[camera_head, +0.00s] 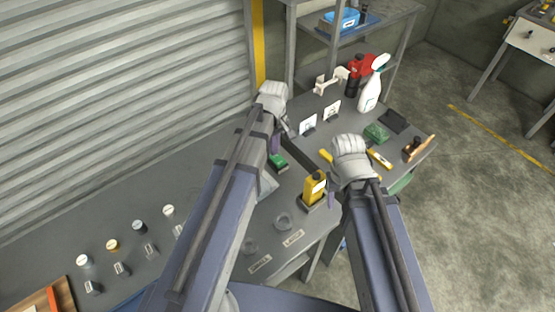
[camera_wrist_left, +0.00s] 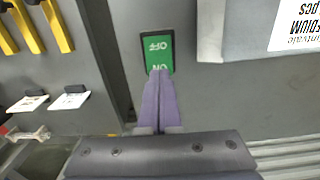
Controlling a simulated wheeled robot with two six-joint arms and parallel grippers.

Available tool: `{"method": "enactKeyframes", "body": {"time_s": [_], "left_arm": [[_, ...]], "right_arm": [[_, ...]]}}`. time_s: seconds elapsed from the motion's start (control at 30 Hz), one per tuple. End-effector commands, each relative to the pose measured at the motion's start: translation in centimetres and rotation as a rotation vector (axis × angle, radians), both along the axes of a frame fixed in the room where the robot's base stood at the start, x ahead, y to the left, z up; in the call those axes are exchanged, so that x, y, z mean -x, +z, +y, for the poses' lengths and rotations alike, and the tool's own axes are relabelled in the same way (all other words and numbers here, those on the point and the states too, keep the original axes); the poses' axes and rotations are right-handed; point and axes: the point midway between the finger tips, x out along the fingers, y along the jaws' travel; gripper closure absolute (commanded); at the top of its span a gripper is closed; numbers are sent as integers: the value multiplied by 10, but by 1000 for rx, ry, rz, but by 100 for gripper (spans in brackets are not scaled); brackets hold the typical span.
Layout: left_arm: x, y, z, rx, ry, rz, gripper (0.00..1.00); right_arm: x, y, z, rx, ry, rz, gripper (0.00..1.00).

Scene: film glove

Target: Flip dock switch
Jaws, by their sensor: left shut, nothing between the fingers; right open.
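The dock switch (camera_wrist_left: 158,48) is a green rocker in a dark frame. In the left wrist view its lettering is upside down, with OFF on the far half and ON on the half nearer my fingers. It also shows in the head view as a small green block (camera_head: 279,161) beside my left arm. My left gripper (camera_wrist_left: 158,74) is shut and empty, its purple fingertips at the ON end of the switch. I cannot tell whether they touch it. My right gripper (camera_head: 331,199) is open, mostly hidden by its own wrist, near the yellow device.
A yellow device (camera_head: 315,187) stands in a dark holder. A spray bottle (camera_head: 372,85), a red tool (camera_head: 358,72) and a green pad (camera_head: 376,132) are on the bench toward the back right. Jars (camera_head: 138,226) stand at the left. A shutter (camera_head: 110,90) is behind.

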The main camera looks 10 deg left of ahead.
Motion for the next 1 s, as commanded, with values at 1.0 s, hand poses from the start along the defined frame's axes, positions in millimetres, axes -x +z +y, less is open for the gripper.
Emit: {"method": "enactKeyframes", "body": {"time_s": [1.0], "left_arm": [[0,-15,0,0,0,0,100]], "right_arm": [[0,-15,0,0,0,0,50]]}}
